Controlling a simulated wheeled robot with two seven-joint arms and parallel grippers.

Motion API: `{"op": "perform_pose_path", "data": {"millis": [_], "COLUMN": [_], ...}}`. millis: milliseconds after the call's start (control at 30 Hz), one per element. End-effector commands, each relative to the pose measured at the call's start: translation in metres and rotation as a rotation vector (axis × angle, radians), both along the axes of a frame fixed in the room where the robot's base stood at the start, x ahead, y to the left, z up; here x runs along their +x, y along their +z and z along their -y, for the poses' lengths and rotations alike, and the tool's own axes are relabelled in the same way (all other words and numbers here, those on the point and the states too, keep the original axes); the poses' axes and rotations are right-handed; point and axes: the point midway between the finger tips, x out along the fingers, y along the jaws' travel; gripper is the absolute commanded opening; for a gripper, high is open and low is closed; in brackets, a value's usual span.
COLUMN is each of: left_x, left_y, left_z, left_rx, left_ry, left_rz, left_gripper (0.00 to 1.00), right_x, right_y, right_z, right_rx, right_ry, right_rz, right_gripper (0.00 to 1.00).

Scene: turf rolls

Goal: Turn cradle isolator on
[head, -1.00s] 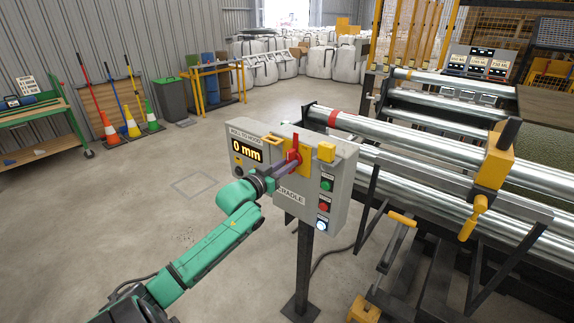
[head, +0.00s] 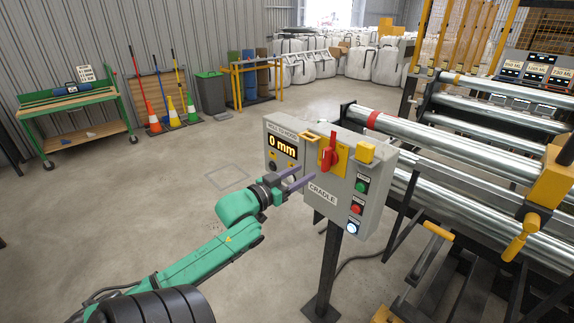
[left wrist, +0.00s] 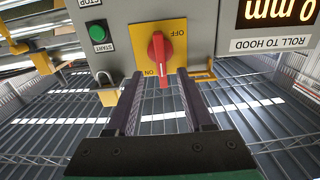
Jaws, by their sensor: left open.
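The cradle isolator is a red rotary handle (head: 328,153) on a yellow plate (head: 342,160), on the front of a grey control box (head: 285,130) labelled CRADLE. The handle stands roughly upright in the head view. In the upside-down left wrist view, the red handle (left wrist: 160,50) is also near upright, its lower end beside the ON label and OFF above right. My left gripper (head: 306,173) is open and empty, in front of the box and to the lower left of the handle, apart from it. Its two fingers (left wrist: 160,80) point toward the plate. My right gripper is not in view.
The box also carries a 0 mm display (head: 283,147), a yellow block (head: 366,152), and green (head: 362,185), red (head: 356,209) and white (head: 352,228) buttons. It stands on a dark post (head: 330,270). Steel rollers (head: 450,140) run behind it at right. The floor at left is open.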

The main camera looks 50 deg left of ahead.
Motion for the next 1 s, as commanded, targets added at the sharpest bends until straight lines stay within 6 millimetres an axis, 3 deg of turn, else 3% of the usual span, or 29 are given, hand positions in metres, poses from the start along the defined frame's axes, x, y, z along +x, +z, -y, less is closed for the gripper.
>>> {"op": "perform_pose_path", "data": {"millis": [100,300,867,933,1000], "left_x": [-0.026,-0.050,-0.052,-0.053,-0.055], "left_y": [-0.002,-0.001,-0.001,-0.004,-0.022], "left_z": [0.001,0.001,0.001,-0.001,-0.012], "left_rx": [-0.001,-0.001,-0.001,-0.002,-0.006], "left_ry": [0.000,0.000,0.001,0.007,0.037], "left_rz": [-0.006,-0.003,-0.001,-0.007,-0.035], "left_gripper": [0.53,0.53,0.53,0.53,0.53], "right_x": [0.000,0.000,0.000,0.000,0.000], "right_y": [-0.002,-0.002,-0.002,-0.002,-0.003], "right_z": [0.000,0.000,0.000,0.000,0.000], "right_rx": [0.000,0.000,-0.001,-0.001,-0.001], "right_ry": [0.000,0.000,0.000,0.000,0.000], "right_rz": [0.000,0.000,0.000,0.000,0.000], "right_gripper": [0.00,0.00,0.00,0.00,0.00]}}
